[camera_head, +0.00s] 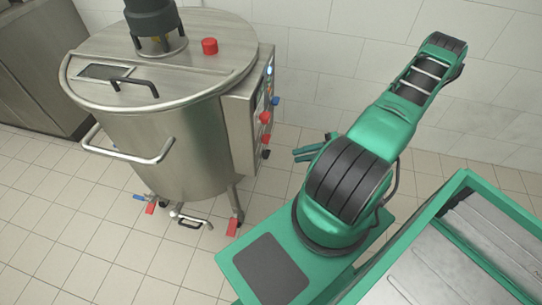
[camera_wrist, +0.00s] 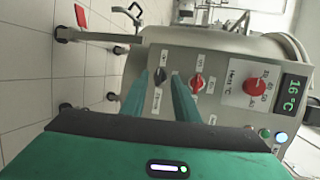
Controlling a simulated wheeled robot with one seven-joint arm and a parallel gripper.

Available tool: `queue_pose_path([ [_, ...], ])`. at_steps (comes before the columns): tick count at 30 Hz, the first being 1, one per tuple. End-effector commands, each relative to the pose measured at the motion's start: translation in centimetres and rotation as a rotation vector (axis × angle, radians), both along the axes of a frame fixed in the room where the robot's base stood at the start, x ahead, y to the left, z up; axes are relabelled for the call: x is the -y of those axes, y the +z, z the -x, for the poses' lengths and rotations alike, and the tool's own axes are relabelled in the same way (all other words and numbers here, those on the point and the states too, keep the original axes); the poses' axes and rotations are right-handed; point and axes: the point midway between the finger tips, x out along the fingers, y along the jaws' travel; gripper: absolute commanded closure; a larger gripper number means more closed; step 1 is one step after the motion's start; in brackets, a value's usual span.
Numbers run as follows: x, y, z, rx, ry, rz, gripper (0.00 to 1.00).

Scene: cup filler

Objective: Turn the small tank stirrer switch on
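The small steel tank (camera_head: 165,150) stands at the left in the head view. Its control panel (camera_head: 240,125) is on its right side. In the wrist view the panel (camera_wrist: 225,60) carries a black rotary switch (camera_wrist: 160,74) and a red one (camera_wrist: 197,82), each with small labels too blurred to read. I cannot tell for sure which is the stirrer switch. My gripper (camera_wrist: 160,82) is open, its two green fingers apart, with the black switch showing between the fingertips. Contact cannot be told. In the head view my gripper (camera_head: 308,150) is right of the panel.
The panel also has a large red knob (camera_wrist: 256,87), a display (camera_wrist: 292,91) reading 16 °C and lit buttons (camera_wrist: 281,137). A steel cabinet (camera_head: 35,65) stands left. The floor between is clear.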

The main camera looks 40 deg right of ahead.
Motion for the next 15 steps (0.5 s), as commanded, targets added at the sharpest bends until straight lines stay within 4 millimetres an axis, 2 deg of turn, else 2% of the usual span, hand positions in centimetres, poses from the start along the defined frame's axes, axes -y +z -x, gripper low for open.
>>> queue_pose_path([
  [1,-0.3,-1.0,0.1,0.035,-0.049,-0.034,0.72],
  [6,-0.6,-2.7,-0.2,0.148,-0.181,-0.103,0.72],
  [15,-0.8,-3.7,-0.6,0.238,-0.295,-0.148,0.72],
])
